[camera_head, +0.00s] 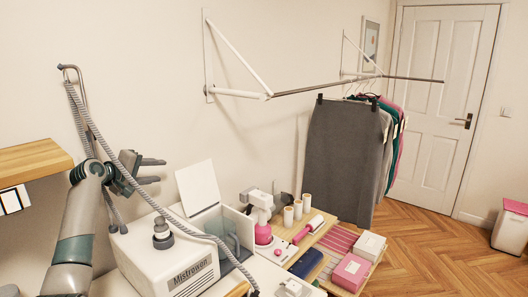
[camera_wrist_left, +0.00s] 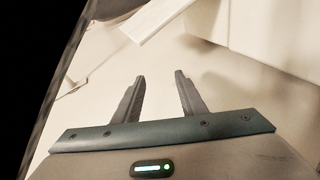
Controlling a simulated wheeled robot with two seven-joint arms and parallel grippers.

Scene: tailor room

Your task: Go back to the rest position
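My left gripper (camera_head: 155,171) is raised beside the wall at the left, above the white Mistrowen steamer box (camera_head: 150,258). Its two fingers point right and stand apart, with nothing between them. The left wrist view also shows the open, empty fingers (camera_wrist_left: 160,76) against pale surfaces. A grey ribbed hose (camera_head: 125,175) runs from a metal hook past the gripper down to the table; in this view it crosses near the gripper, and I cannot tell whether they touch. My right gripper is not in view.
A wooden shelf (camera_head: 32,162) is close on the left of my arm. A white machine (camera_head: 262,205), thread cones (camera_head: 297,209) and pink boxes (camera_head: 351,272) crowd the table. A grey skirt (camera_head: 342,160) hangs from a wall rail (camera_head: 335,86). The floor at right is largely clear.

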